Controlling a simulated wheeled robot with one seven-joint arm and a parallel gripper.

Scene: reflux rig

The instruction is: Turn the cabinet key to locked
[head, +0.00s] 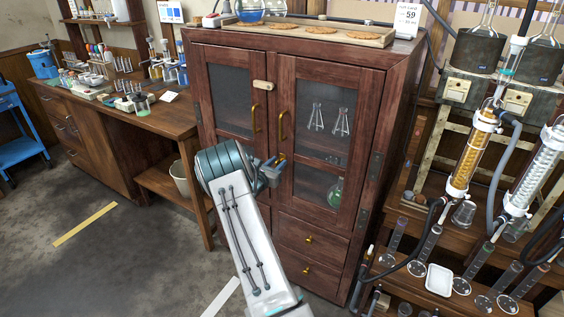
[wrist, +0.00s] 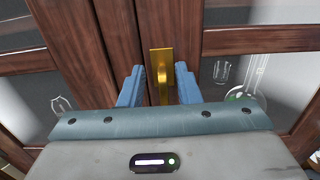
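The cabinet (head: 285,65) is dark reddish wood with two glazed doors, both closed. The brass cabinet key and its upright plate (wrist: 161,58) are on the door frame near the meeting edge of the doors. A bit of the brass shows in the head view (head: 281,157), mostly hidden by my gripper. My gripper (head: 272,168) is at the cabinet front, below the door handles. In the wrist view its two blue fingers (wrist: 158,78) stand apart, one on each side of the key, with a gap on both sides. The key's exact turn is hard to tell.
Brass handles (head: 283,124) rise above my gripper, and a beige latch (head: 263,85) spans the doors. Glass flasks stand inside the right door. A wooden bench (head: 170,120) is at left, a glassware rack (head: 440,190) at right. The floor at left is open.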

